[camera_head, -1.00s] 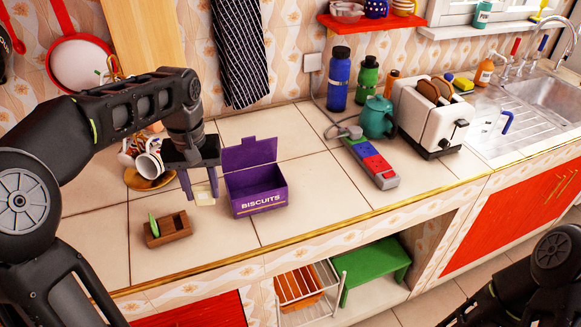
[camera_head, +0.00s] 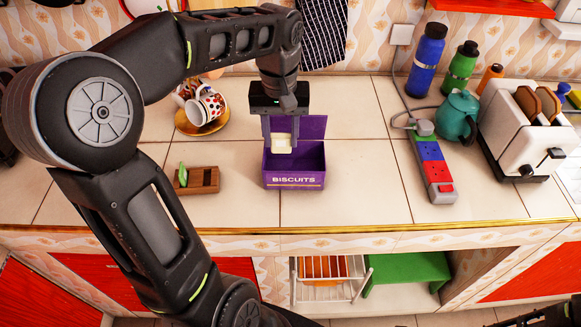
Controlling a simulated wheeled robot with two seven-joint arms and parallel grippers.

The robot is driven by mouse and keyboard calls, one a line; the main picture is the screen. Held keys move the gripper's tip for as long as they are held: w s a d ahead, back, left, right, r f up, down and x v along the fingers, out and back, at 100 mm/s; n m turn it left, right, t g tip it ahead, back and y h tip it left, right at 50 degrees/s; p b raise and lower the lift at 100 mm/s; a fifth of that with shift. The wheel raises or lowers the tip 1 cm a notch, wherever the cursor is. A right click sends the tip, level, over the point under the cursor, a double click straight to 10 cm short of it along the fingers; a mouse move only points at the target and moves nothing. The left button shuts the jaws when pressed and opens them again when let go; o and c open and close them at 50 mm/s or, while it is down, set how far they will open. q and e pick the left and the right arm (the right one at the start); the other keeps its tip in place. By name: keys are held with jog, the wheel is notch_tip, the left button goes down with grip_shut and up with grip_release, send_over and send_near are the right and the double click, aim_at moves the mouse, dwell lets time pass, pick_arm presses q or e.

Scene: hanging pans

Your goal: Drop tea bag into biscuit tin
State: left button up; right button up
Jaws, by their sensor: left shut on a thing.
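The purple biscuit tin (camera_head: 294,181) stands on the tiled counter with its lid open and raised at the back. My left gripper (camera_head: 281,142) points down over the tin's opening, toward its left side. It is shut on a pale, cream tea bag (camera_head: 281,144), which hangs between the fingers at about the height of the raised lid. My right gripper is not in view; only a bit of dark arm shows at the bottom right.
A small wooden box (camera_head: 202,181) with a green item sits left of the tin. Cups (camera_head: 206,106) stand on a gold tray behind it. A power strip (camera_head: 436,170), teapot (camera_head: 457,117) and toaster (camera_head: 524,130) are to the right. Counter between tin and power strip is clear.

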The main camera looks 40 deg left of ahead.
aim_at(281, 153)
pick_arm(q)
notch_tip(281, 153, down, 5)
jog(key=shift+s+f, duration=0.1)
jog(key=shift+f, duration=0.1)
jog(key=shift+f+p, duration=0.1)
jog(key=shift+p, duration=0.2)
notch_tip(281, 153, down, 3)
jog(key=shift+f, duration=0.25)
jog(key=shift+f+b, duration=0.35)
jog(key=shift+f, duration=0.3)
jog(key=o, duration=1)
